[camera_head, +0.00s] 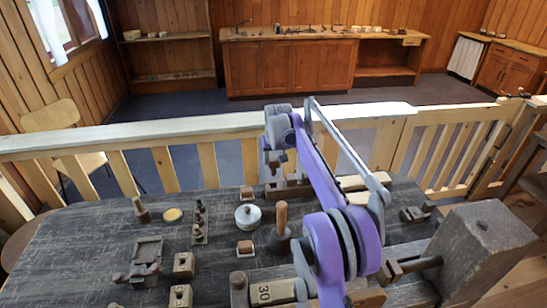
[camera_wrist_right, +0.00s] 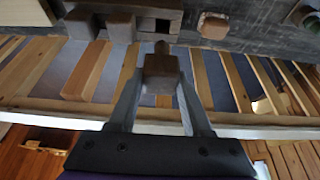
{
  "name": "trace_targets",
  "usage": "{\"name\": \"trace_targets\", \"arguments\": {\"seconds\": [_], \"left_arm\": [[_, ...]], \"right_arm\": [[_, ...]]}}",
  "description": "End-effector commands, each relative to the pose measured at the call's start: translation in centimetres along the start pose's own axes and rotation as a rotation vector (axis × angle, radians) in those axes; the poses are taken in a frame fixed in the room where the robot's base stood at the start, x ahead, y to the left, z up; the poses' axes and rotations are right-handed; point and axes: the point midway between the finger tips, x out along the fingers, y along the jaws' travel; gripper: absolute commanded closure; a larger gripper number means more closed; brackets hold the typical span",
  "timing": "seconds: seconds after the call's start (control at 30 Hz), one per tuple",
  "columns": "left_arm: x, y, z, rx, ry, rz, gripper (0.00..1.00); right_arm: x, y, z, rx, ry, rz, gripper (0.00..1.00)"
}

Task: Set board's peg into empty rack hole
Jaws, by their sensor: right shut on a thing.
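My right gripper (camera_head: 276,158) is at the far side of the table, beside the rail. In the wrist view the right gripper (camera_wrist_right: 160,85) is shut on a brown wooden peg (camera_wrist_right: 160,72) with a narrower tip pointing toward the table. A long wooden rack (camera_head: 290,189) lies at the table's far edge, below the gripper, partly behind my arm. In the wrist view the rack (camera_wrist_right: 145,8) shows a dark square opening right of two brown blocks. The peg is apart from the rack. I cannot tell which piece is the board. My left gripper is out of view.
A pale wooden railing (camera_head: 205,127) runs behind the dark table (camera_head: 90,235). An upright wooden handle (camera_head: 282,218), a round white tin (camera_head: 248,216) and small blocks stand midtable. A big grey block (camera_head: 485,245) fills the right end. The left front has bare patches.

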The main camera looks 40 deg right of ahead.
Motion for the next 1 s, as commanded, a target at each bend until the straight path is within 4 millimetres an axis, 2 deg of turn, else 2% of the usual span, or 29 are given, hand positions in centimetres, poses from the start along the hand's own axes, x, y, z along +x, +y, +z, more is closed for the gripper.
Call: {"name": "trace_targets", "arguments": {"seconds": [0.8,1.0], "left_arm": [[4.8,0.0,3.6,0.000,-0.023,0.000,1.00],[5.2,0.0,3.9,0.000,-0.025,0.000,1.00]], "right_arm": [[6.3,0.0,2.7,0.000,-0.001,0.000,1.00],[7.5,0.0,3.1,0.000,0.000,0.000,1.00]]}}
